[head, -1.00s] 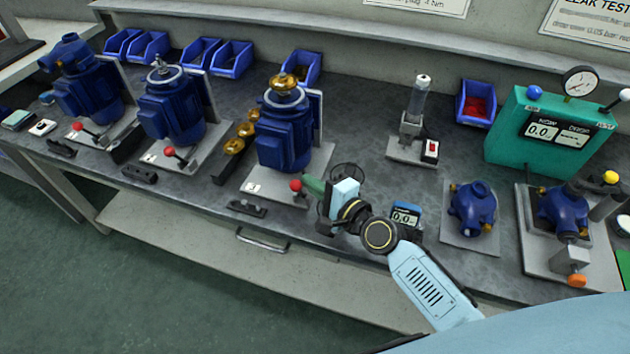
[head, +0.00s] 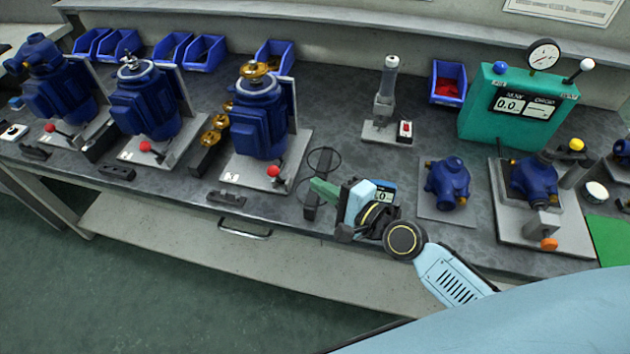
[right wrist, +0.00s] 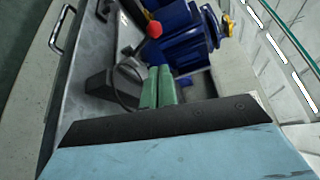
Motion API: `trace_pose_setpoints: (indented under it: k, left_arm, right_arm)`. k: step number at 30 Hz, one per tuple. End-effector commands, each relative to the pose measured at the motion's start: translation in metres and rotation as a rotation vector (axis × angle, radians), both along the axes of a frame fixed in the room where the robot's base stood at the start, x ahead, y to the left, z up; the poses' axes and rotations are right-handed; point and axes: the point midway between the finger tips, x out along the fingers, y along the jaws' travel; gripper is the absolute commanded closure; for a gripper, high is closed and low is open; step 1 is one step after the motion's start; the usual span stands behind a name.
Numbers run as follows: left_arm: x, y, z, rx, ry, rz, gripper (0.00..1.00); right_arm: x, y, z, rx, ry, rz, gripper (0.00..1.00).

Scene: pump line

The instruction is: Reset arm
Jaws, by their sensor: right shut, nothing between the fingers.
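My right gripper (head: 322,188) reaches over the front part of the bench from the lower right in the head view. Its green fingers are together with nothing between them. In the right wrist view the closed fingers (right wrist: 158,86) point toward a blue motor unit (right wrist: 185,30) with a red-knobbed lever. A dark stand with rings (head: 312,196) is right beside the fingertips; whether they touch it I cannot tell. A small blue meter (head: 384,192) is partly hidden behind the gripper. My left gripper is not in view.
Several blue motor units stand on grey plates, the nearest (head: 260,122) left of the gripper. Right are a blue pump housing (head: 447,182), a green leak tester (head: 480,128) and a fixture with an orange knob (head: 548,244). Open floor (head: 150,290) lies before the bench (head: 330,225).

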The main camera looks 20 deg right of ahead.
Motion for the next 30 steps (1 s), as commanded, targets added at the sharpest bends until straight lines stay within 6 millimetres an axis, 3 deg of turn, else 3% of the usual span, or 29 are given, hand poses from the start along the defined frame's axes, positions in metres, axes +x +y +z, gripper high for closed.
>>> trace_pose_setpoints:
  k: [1, 23, 26, 30]
  left_arm:
    - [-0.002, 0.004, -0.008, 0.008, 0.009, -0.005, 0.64]
    - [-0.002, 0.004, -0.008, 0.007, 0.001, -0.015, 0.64]
    - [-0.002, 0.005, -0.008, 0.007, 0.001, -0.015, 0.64]
    - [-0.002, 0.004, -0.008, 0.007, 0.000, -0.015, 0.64]
  right_arm:
    - [-0.003, -0.002, -0.007, 0.000, 0.001, 0.002, 1.00]
    - [-0.010, 0.000, -0.006, -0.024, -0.004, 0.023, 1.00]
    - [-0.024, 0.014, -0.009, -0.134, -0.018, 0.094, 1.00]
    - [-0.061, 0.037, -0.021, -0.463, -0.054, 0.279, 1.00]
